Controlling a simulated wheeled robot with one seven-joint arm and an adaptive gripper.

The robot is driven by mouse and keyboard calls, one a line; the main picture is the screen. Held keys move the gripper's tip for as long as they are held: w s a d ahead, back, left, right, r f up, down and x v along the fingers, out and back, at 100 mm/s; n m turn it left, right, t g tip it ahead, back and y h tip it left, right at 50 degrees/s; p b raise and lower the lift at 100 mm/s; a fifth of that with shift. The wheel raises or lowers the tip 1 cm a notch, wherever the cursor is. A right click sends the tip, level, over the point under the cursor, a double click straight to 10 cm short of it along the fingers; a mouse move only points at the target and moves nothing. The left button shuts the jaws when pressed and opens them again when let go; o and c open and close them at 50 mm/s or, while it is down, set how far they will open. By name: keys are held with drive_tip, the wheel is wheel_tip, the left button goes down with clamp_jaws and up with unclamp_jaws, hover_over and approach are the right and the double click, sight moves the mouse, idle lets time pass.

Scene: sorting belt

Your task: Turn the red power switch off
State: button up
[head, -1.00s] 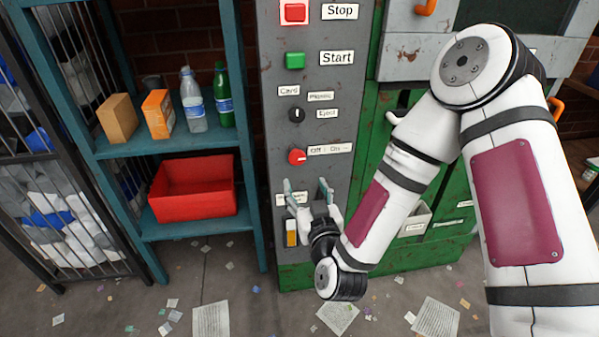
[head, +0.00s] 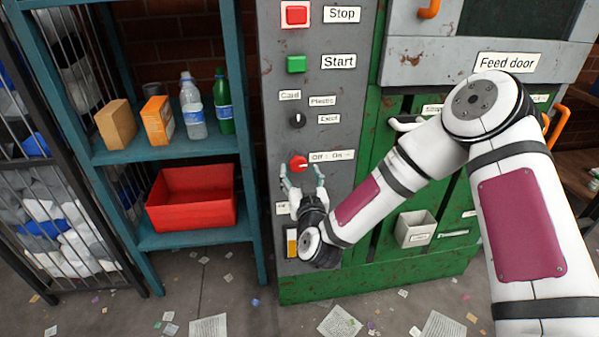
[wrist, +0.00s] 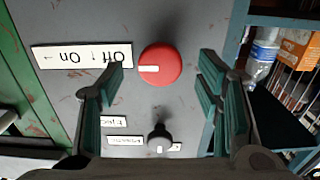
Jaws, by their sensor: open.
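The red power switch (head: 299,162) is a round red knob with a white mark on the grey control panel (head: 345,105). Its Off / On label (head: 331,156) is to its right in the head view. In the wrist view the red knob (wrist: 160,65) faces me, its white mark pointing left toward the upside-down label (wrist: 83,56). My gripper (head: 303,172) is open and empty, just below and in front of the knob. In the wrist view its fingers (wrist: 165,88) stand on either side of the knob, apart from it.
Above the knob are a black selector (head: 297,120), a green Start button (head: 296,64) and a red Stop button (head: 295,15). A teal shelf with a red bin (head: 190,212) and bottles stands on the left. A green cabinet with a small white bin (head: 415,230) is on the right.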

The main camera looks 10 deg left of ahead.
drive_tip(key=shift+x, duration=0.95)
drive_tip(key=c, duration=1.2)
drive_tip(key=shift+o, duration=0.2)
